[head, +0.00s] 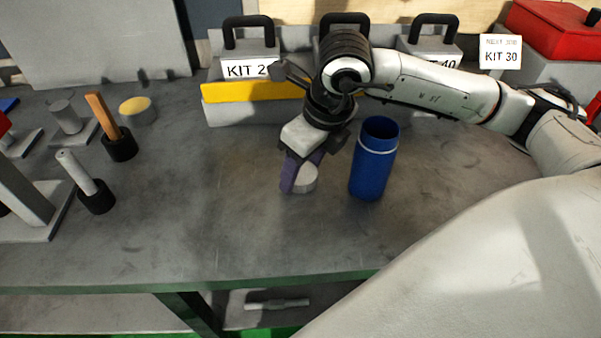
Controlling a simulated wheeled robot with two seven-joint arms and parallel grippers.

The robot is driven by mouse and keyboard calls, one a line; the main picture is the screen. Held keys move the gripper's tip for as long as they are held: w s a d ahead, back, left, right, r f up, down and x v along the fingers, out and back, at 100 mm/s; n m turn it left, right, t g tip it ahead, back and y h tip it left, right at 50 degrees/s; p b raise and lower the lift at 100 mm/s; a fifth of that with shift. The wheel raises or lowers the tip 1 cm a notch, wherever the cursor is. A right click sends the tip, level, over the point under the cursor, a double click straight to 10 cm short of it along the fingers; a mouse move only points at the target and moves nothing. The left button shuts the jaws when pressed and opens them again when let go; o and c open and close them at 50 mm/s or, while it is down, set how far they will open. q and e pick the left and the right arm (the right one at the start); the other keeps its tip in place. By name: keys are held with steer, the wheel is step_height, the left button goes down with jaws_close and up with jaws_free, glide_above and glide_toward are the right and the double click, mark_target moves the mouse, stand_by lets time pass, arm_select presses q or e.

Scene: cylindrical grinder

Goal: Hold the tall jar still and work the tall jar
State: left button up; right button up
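The tall jar is most likely the blue cylinder (372,165) with a pale ring near its top. It stands upright on the grey bench, and its top looks open. My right gripper (300,178) points down just to the left of the blue jar, apart from it. A purple piece and a pale rounded piece show at the gripper's tip, low over the bench. I cannot tell whether they are finger parts or a held thing, and the gap between the fingers is hidden. My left gripper is not in view.
Grey kit boxes (245,60) with black handles stand behind, with a yellow strip (250,91) in front. A red case (550,35) is at the back right. An orange-handled tool (103,115) and a pale-handled tool (76,172) stand in black holders at left. The bench's front middle is clear.

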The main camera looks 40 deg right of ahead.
mark_target(302, 173)
steer(key=c, duration=0.4)
step_height(302, 173, up, 10)
steer(key=shift+r+p, duration=0.1)
steer(key=shift+p, duration=0.25)
